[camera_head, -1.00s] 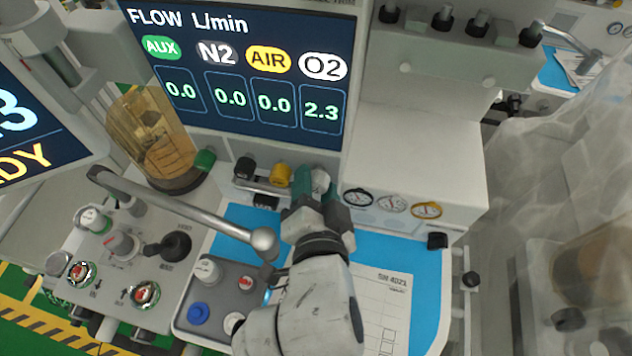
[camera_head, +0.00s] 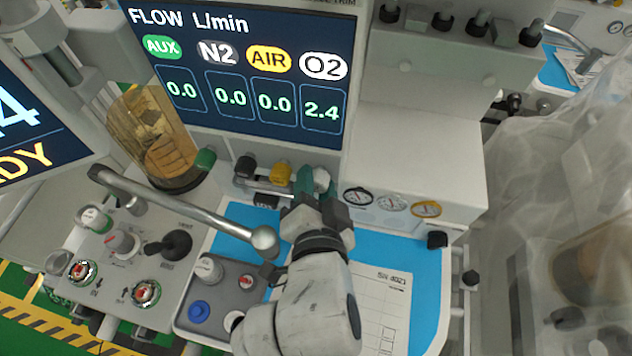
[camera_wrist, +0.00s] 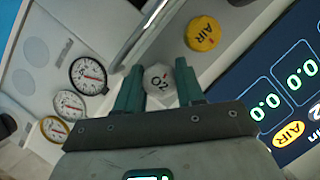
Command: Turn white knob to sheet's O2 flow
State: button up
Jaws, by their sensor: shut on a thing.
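The white O2 knob (camera_wrist: 160,83) sits between the two green fingers of my gripper (camera_wrist: 158,88) in the wrist view. My gripper (camera_head: 314,182) is shut on the knob at the front of the machine, below the display. In the head view the knob (camera_head: 321,178) is partly hidden by the fingers. The flow display (camera_head: 240,70) reads 2.4 under O2 and 0.0 under AUX, N2 and AIR. The paper sheet (camera_head: 388,290) lies on the blue work surface, partly covered by my arm; its flow value is not readable.
The yellow AIR knob (camera_head: 281,173) and a black knob (camera_head: 245,167) stand just left of the gripper. A metal bar (camera_head: 180,208) with a ball end crosses left of my arm. Several gauges (camera_head: 392,202) are to the right. A grey tray (camera_head: 222,283) holds small items.

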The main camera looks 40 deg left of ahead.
jog(key=shift+n+h+p, duration=0.85)
jog(key=shift+n+h, duration=0.05)
jog(key=shift+n, duration=0.2)
jog(key=n+t+h+p, duration=0.1)
jog(key=n, duration=0.2)
jog(key=shift+h, duration=0.4)
jog(key=n+t+h, duration=0.1)
jog(key=n, duration=0.2)
jog(key=shift+t+h, duration=0.3)
jog(key=shift+h, duration=0.1)
jog(key=shift+n+t+h, duration=0.7)
jog(key=shift+n, duration=0.9)
jog(key=o, duration=0.8)
